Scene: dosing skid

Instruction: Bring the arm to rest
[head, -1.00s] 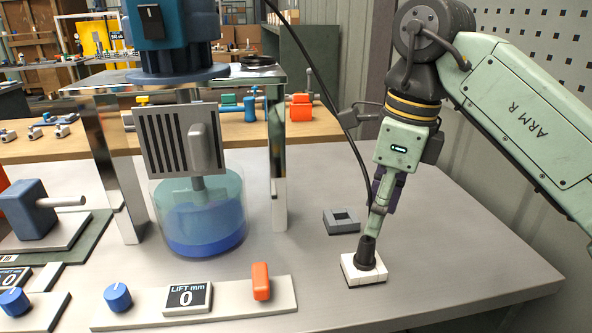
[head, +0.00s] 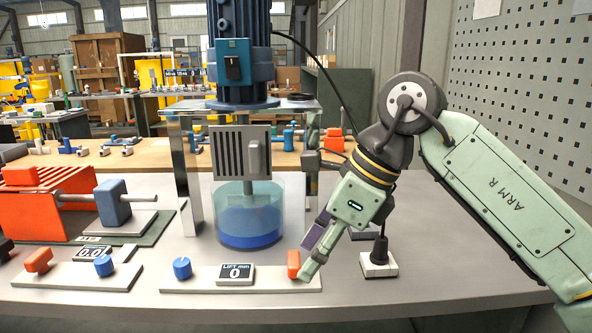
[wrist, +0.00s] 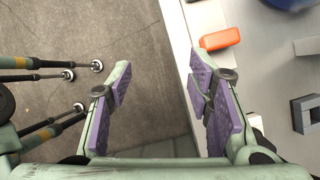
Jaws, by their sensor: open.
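My gripper (head: 308,262) hangs tilted down and to the left, close to the orange lever (head: 293,265) at the right end of the front control strip. In the wrist view my gripper (wrist: 160,88) is open with nothing between its purple-padded fingers. Grey floor lies below the gap, and the bench edge runs by the right finger. The orange lever (wrist: 220,39) lies to the right of that fingertip, and I see a gap between them. A black tapered piece (head: 380,252) stands upright on a white block (head: 379,268), right of and apart from my gripper.
A mixer with a blue motor (head: 240,58) stands over a clear vessel of blue liquid (head: 248,222), left of my arm. A dark grey square block (wrist: 307,114) sits on the bench. A blue knob (head: 182,268) and a LIFT display reading 0 (head: 236,272) share the strip. A pegboard wall (head: 520,110) stands at right.

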